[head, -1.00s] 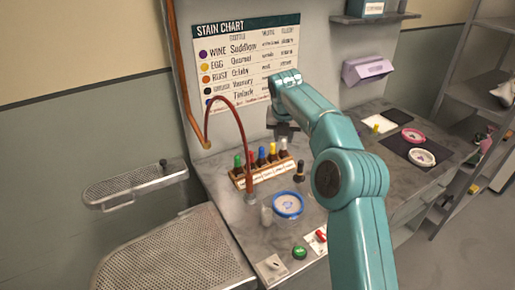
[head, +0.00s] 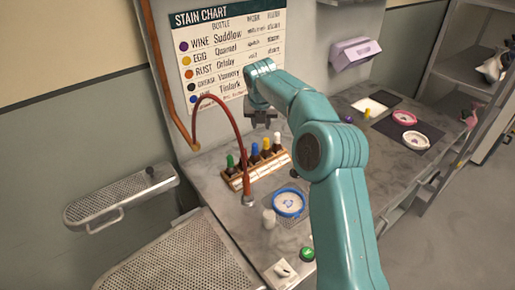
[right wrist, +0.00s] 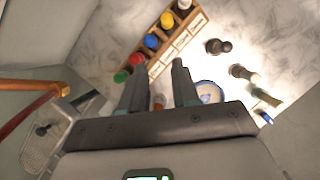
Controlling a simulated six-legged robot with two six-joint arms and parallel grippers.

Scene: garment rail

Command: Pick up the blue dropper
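The blue dropper (head: 255,148) stands in a wooden rack (head: 262,171), between the red and yellow droppers. Its blue cap (right wrist: 151,41) also shows in the right wrist view, beyond my fingertips. My right gripper (head: 262,118) hangs above the back of the rack in the head view. In the right wrist view, my right gripper (right wrist: 158,70) has its two fingers apart with nothing held between them. The red cap (right wrist: 137,60) is close to the left fingertip in that picture. My left gripper is not in view.
A red hose (head: 240,125) arches in front of the rack's left end. A blue-rimmed dish (head: 289,203) and a clear glass (head: 269,218) stand in front of the rack. Loose dark bottles (right wrist: 217,46) lie right of the rack. A stain chart (head: 230,45) hangs behind.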

